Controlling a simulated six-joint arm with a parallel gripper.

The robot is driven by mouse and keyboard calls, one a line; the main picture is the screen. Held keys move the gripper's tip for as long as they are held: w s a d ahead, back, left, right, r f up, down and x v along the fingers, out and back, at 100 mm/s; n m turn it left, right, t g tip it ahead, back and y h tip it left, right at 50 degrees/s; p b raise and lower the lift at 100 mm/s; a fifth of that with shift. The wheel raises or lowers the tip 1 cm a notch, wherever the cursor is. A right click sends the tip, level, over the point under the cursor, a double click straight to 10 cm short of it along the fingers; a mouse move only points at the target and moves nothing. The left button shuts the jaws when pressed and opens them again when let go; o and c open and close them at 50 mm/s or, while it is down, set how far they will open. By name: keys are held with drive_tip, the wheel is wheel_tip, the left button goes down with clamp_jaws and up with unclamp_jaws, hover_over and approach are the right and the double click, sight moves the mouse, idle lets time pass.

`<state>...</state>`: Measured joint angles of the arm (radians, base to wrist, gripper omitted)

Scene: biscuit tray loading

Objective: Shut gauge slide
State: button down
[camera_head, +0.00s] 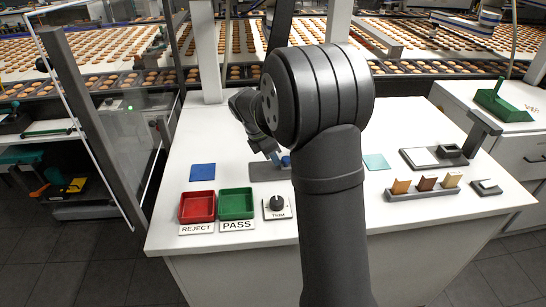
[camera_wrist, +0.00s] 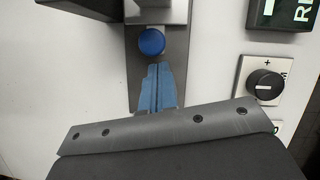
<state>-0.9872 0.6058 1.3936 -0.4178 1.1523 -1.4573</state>
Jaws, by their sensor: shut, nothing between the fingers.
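The gauge has a dark grey base plate (camera_head: 262,173), which also shows in the wrist view (camera_wrist: 131,70). A round blue knob (camera_wrist: 151,42) sits at the front of a light grey block (camera_wrist: 160,14) on that plate. The knob also shows in the head view (camera_head: 286,161), partly hidden by my arm. My gripper (camera_wrist: 157,66) has blue fingers that are shut and empty, pointing at the knob with a small gap in the picture. In the head view my gripper (camera_head: 275,157) is just left of the knob. My arm hides the right part of the gauge.
A red reject tray (camera_head: 197,219), a green pass tray (camera_head: 236,216) and a trim dial (camera_head: 277,206) stand at the front. A blue square (camera_head: 202,172) lies left, a teal square (camera_head: 376,162) right. A sample rack (camera_head: 425,192) stands further right. A glass guard borders the left.

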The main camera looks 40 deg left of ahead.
drive_tip(key=s+a, duration=0.1)
drive_tip(key=s+a+r, duration=0.1)
drive_tip(key=s, duration=0.1)
drive_tip(key=shift+s+a+r, duration=0.1)
drive_tip(key=shift+s+r, duration=0.05)
drive_tip(key=shift+s, duration=0.15)
drive_tip(key=v, duration=0.8)
drive_tip(key=shift+r, duration=0.35)
drive_tip(key=x, duration=0.9)
drive_tip(key=shift+w+f, duration=0.1)
drive_tip(key=shift+f, duration=0.1)
drive_tip(key=w, duration=0.1)
drive_tip(key=w+d, duration=0.2)
drive_tip(key=shift+w+d+f, duration=0.25)
drive_tip(key=shift+w+f, duration=0.1)
drive_tip(key=shift+w, duration=0.05)
drive_tip(key=shift+s+a, duration=1.6)
drive_tip(key=shift+s, duration=0.05)
